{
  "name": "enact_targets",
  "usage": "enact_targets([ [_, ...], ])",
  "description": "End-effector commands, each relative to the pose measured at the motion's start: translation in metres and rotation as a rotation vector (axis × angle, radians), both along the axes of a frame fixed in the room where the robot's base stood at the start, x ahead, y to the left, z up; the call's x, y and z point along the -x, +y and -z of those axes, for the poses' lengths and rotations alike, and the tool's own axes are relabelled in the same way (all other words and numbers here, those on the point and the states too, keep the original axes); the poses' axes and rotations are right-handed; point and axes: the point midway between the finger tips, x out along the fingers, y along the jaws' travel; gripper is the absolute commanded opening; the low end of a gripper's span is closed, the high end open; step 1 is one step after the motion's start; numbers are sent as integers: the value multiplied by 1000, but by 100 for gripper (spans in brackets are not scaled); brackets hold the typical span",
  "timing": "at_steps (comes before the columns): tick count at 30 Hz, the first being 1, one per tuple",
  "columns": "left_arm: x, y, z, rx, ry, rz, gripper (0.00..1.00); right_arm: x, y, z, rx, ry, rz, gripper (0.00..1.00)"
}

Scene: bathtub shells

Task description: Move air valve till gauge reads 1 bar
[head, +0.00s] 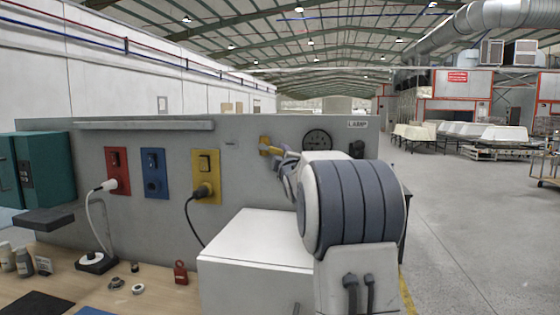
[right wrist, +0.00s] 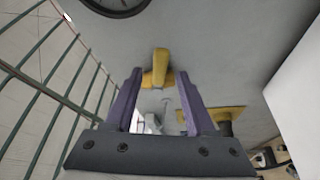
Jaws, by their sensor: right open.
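The yellow air valve handle (head: 266,146) is on the grey panel, left of the round dark pressure gauge (head: 317,140). The gauge's needle is too small to read. My right gripper (head: 283,157) is open right by the valve, partly hidden behind my own arm. In the right wrist view, the yellow valve handle (right wrist: 158,68) stands just beyond and roughly between the purple fingertips of my right gripper (right wrist: 160,80). I cannot tell whether they touch it. Part of the gauge (right wrist: 118,4) shows at the top edge of that view. My left gripper is not in view.
Red (head: 117,171), blue (head: 154,173) and yellow (head: 206,176) socket plates sit on the panel, with cables plugged into the red and yellow ones. A white box (head: 250,238) stands below the valve. A red padlock-like object (head: 181,273) and small parts lie on the wooden bench.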

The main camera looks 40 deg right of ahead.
Motion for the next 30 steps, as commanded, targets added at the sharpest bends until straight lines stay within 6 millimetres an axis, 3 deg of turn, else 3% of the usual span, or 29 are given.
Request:
enact_targets([
  [3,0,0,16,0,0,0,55,22,11,6,3,0,1,55],
  [10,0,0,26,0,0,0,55,47,24,7,2,1,0,55],
  [30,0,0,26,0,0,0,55,50,27,7,1,2,0,55],
])
